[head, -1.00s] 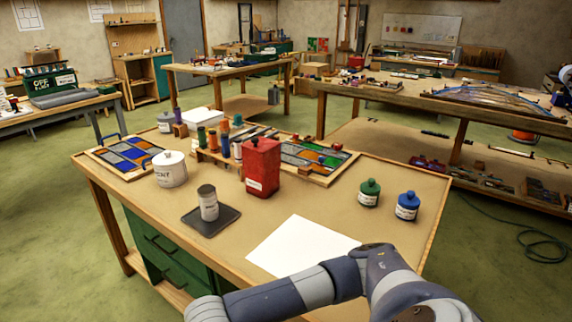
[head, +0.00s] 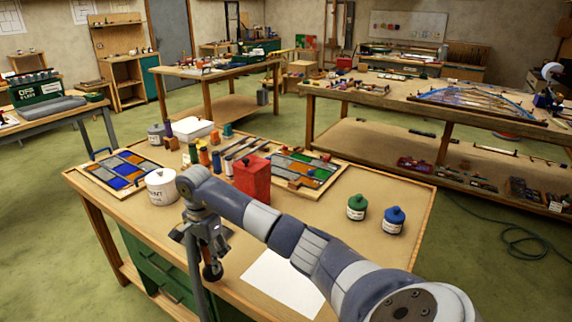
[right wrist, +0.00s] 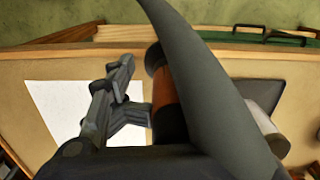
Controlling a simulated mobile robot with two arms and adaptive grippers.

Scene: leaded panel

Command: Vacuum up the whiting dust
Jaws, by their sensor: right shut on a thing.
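My right gripper (head: 207,252) hangs over the left front of the workbench, fingers down. It is shut on a small tool with an orange-brown body (right wrist: 163,92) and dark ends; its lower end (head: 212,271) shows in the head view, and I cannot tell what tool it is. The right wrist view shows one finger of the gripper (right wrist: 118,98) beside the tool and a large grey curved piece across the front. A dark pad (right wrist: 262,92) with a pale jar (right wrist: 266,128) lies beyond that piece; my arm hides both in the head view. I can make out no dust. My left gripper is out of view.
The right side is mostly clear.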

